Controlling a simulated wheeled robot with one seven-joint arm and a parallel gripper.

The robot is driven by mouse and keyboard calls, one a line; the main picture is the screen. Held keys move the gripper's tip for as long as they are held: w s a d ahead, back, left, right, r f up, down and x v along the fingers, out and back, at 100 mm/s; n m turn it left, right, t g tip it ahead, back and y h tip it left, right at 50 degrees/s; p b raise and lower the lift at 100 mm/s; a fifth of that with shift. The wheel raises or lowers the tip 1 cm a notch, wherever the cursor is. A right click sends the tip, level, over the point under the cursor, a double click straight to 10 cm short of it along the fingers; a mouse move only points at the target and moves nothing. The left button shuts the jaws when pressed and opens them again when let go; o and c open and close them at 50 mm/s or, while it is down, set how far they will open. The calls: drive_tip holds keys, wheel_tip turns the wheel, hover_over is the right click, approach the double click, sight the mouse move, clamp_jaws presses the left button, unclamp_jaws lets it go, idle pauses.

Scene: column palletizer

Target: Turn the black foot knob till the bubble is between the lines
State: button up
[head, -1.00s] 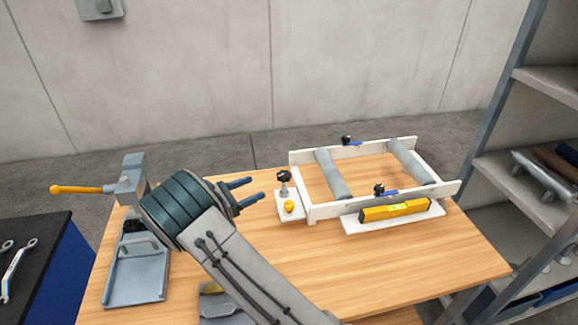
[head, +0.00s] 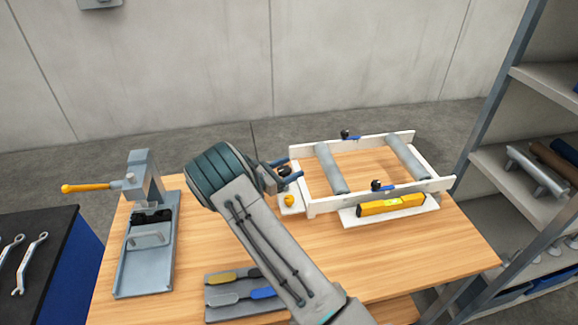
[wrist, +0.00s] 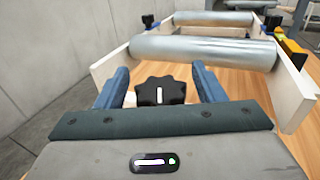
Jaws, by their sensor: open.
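The black foot knob (wrist: 162,91), with a white mark on top, stands between the two blue fingers of my gripper (wrist: 163,86) in the wrist view. The fingers are open, with a gap on each side of the knob. In the head view my gripper (head: 288,169) is at the left end of the white roller frame (head: 311,206), and the knob (head: 284,171) is partly hidden by it. The yellow spirit level (head: 392,205) lies along the frame's near side.
A yellow knob (head: 289,199) sits on the white foot plate just in front. A grey vise (head: 147,235) with an orange handle stands at the left, and a tool tray (head: 236,307) lies at the near edge. A shelf rack (head: 536,155) stands at the right.

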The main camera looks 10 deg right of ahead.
drive_tip(key=shift+d, duration=0.1)
drive_tip(key=c, duration=1)
drive_tip(key=shift+f+m+g+b, duration=0.2)
drive_tip(key=shift+m+g+b, duration=0.1)
drive_tip(key=shift+b, duration=0.5)
drive_tip(key=shift+f+m+g+h+b, duration=0.1)
drive_tip(key=shift+m+g+h+b, duration=0.35)
drive_tip(key=shift+g+b, duration=0.55)
drive_tip(key=shift+s+r+m+g+h+b, duration=0.1)
drive_tip(key=shift+r+m+g+h+b, duration=0.05)
drive_tip(key=shift+m+g+b, duration=0.45)
drive_tip(key=shift+s+r+m+g+h+b, duration=0.15)
drive_tip(key=shift+m+g+b, duration=0.25)
drive_tip(key=shift+g, duration=0.3)
drive_tip(key=o, duration=1)
